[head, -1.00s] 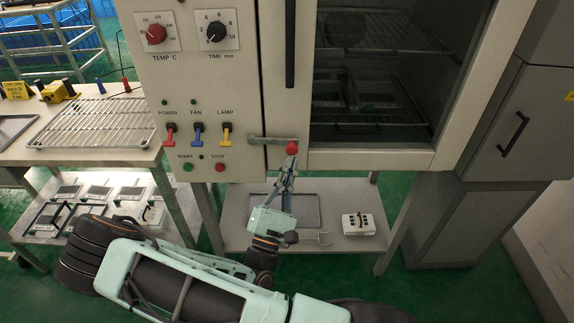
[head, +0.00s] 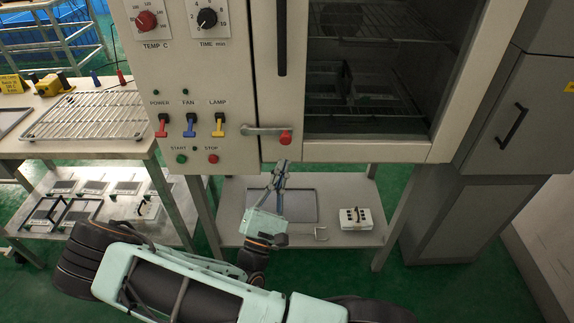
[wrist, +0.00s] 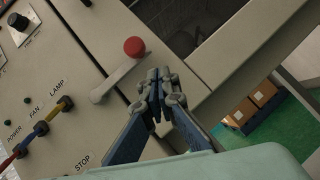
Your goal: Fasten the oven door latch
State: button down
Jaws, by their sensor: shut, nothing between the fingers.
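The oven door latch (head: 258,130) is a grey lever on the oven front with a red knob (head: 285,138) at its right end. It lies roughly level, from its pivot on the control panel across the seam onto the door's lower left corner. The wrist view also shows the lever (wrist: 115,80) and its red knob (wrist: 134,46). The oven door (head: 420,152) appears closed, its dark window framed in cream. My gripper (head: 280,165) is shut and empty, just below the knob and apart from it. Its fingertips (wrist: 160,85) show beside the lever in the wrist view.
The control panel with red, blue and yellow switches (head: 190,124) is left of the latch. A black vertical handle (head: 281,40) is above it. A lower shelf (head: 235,222) holds a tray and a small white box (head: 356,218). A grey cabinet (head: 500,150) stands right.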

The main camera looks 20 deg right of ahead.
jog(key=d+f+v, duration=0.1)
jog(key=v, duration=0.9)
jog(key=shift+s+d, duration=0.35)
jog(key=shift+d, duration=0.05)
